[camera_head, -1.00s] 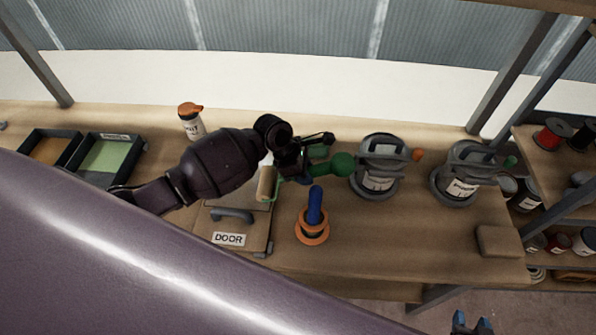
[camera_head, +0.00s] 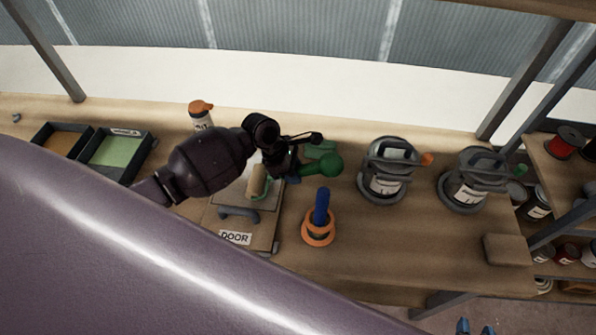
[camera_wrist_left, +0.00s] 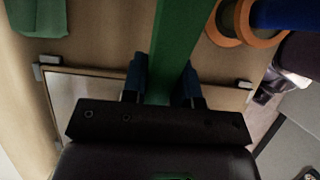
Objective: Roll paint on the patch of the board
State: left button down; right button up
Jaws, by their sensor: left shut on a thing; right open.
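My left gripper (camera_head: 290,172) is shut on the green handle of a paint roller (camera_head: 322,165). The handle also runs between the blue fingers in the left wrist view (camera_wrist_left: 172,50). The roller's cream cylinder (camera_head: 258,181) is over the board (camera_head: 263,234), which has a DOOR label and a grey pull handle. A pale patch (camera_head: 231,191) shows on the board, partly hidden by my left arm and the roller. I cannot tell whether the cylinder touches it. My right gripper (camera_head: 474,327) shows only its blue fingertips at the bottom edge, away from the bench, open.
Paint trays, one green (camera_head: 117,152) and one brown (camera_head: 62,141), stand at the left. An orange-capped bottle (camera_head: 201,115) is behind my arm. A blue-handled tool in an orange ring (camera_head: 319,229) stands right of the board. Two paint cans (camera_head: 387,176) (camera_head: 467,187) stand further right.

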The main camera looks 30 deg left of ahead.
aim_at(260, 179)
pick_arm(q)
jog(key=shift+a, duration=0.15)
jog(key=shift+s+a, duration=0.25)
jog(key=shift+a, duration=0.45)
jog(key=shift+s+a, duration=0.25)
jog(key=shift+a, duration=0.45)
jog(key=shift+s+a, duration=0.25)
jog(key=shift+a, duration=0.45)
jog(key=shift+s+a+r, duration=0.1)
jog(key=shift+s+a, duration=0.15)
jog(key=shift+a, duration=0.55)
jog(key=shift+s+a+f, duration=0.1)
jog(key=shift+s+a, duration=0.1)
jog(key=shift+a, duration=0.55)
jog(key=shift+s+a+r, duration=0.1)
jog(key=shift+s+a, duration=0.15)
jog(key=shift+a, duration=0.55)
notch_tip(260, 179, up, 8)
